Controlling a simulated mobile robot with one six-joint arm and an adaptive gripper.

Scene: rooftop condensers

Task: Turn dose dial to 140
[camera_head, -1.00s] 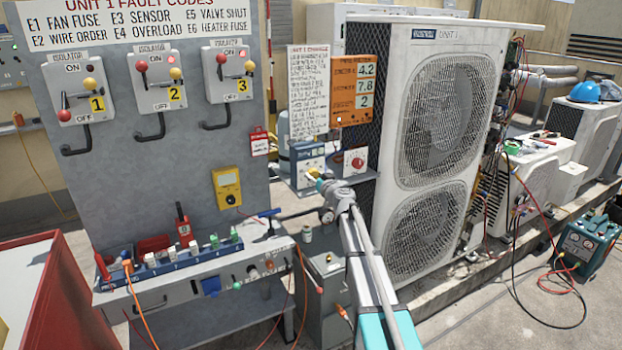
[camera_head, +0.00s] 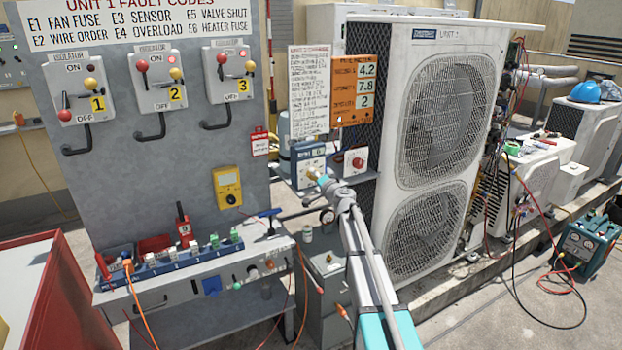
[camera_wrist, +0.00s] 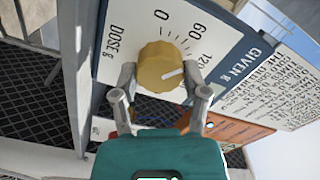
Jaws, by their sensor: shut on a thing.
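The dose dial (camera_wrist: 160,67) is a round yellow knob with a white pointer line, in the wrist view. The line points right, close to the 120 mark; its exact reading is unclear. The white dial plate (camera_wrist: 118,65) is marked "DOSE g" with 0, 60 and 120; marks beyond are hidden by my finger. My gripper (camera_wrist: 160,80) is shut on the dial, one finger on each side. In the head view my gripper (camera_head: 320,181) reaches the blue-and-white dose box (camera_head: 311,164); the knob is small there.
A box with a red knob (camera_head: 356,161) stands just right of the dose box. A written sheet (camera_head: 308,90) and an orange readout board (camera_head: 352,90) are above. The big condenser (camera_head: 430,130) stands right of my arm, the isolator panel (camera_head: 150,170) left.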

